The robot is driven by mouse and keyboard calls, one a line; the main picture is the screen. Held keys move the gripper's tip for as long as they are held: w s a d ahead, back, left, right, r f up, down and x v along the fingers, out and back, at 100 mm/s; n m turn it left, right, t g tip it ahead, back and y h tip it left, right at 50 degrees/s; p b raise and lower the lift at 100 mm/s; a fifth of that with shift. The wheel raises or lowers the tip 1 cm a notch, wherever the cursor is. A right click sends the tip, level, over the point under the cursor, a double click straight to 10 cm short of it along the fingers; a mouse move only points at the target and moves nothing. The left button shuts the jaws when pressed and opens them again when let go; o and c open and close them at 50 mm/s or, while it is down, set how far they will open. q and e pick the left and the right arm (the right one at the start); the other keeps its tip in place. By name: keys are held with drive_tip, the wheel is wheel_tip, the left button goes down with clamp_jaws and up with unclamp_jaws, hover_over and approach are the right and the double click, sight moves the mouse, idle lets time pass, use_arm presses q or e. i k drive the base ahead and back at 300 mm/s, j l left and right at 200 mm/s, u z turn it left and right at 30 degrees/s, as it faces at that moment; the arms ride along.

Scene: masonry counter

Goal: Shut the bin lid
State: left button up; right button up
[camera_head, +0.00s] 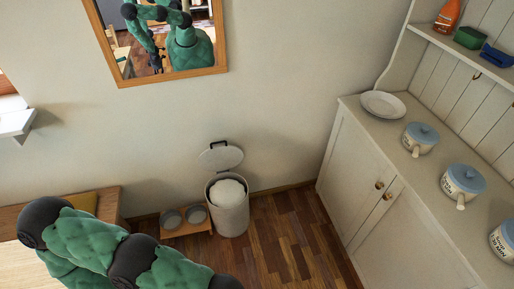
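The bin (232,219) is a pale cylinder standing on the wooden floor against the wall. Its round lid (221,158) is raised and tilted back toward the wall, with a dark handle at its top. A white rounded filling or liner (227,192) shows in the bin's opening. A green and black arm of mine crosses the lower left, left of and nearer than the bin. No gripper fingers show in the head view.
A low wooden stand with two bowls (184,229) is left of the bin. A cream cabinet (358,191) fills the right, bearing a plate (383,105) and lidded pots (421,137). A wooden surface (18,262) is at lower left. Floor right of the bin is clear.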

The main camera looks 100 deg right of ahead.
sight(220, 158)
drive_tip(key=z, duration=2.2)
